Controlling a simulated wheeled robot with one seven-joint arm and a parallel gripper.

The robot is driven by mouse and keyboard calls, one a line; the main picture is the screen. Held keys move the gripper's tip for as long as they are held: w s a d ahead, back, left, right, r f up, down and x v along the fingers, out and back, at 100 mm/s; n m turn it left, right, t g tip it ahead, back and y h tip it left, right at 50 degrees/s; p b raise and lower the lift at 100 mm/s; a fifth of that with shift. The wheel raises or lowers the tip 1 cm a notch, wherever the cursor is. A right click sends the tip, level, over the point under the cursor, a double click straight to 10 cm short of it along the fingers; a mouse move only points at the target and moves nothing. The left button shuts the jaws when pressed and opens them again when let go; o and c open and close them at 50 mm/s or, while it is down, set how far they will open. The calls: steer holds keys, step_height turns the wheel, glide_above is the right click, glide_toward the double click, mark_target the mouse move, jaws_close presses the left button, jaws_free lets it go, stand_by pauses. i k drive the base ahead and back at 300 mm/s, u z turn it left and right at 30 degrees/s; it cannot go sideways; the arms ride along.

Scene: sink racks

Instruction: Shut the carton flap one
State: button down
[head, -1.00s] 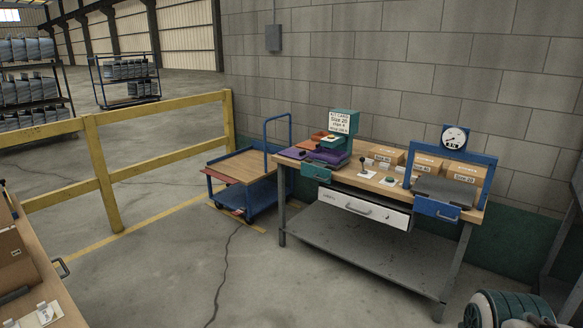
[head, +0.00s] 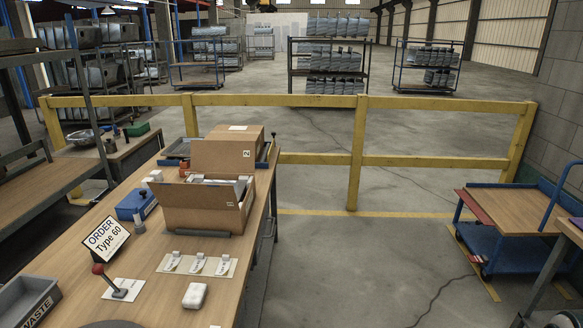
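An open brown cardboard carton (head: 203,213) stands on the wooden workbench at left in the head view. A tall brown flap (head: 222,158) stands upright at its back, with a small white label that seems to read 2. A smaller flap (head: 243,191) stands tilted at its right side. Grey and white contents (head: 205,180) show in the opening. I cannot make out a mark for flap one. My gripper is not in view.
A yellow rail (head: 357,150) stands behind. Open floor lies right, before a blue cart (head: 510,215).

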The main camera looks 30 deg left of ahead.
mark_target(223, 197)
steer(key=u, duration=0.95)
steer(key=i, duration=1.6)
steer(key=u, duration=0.6)
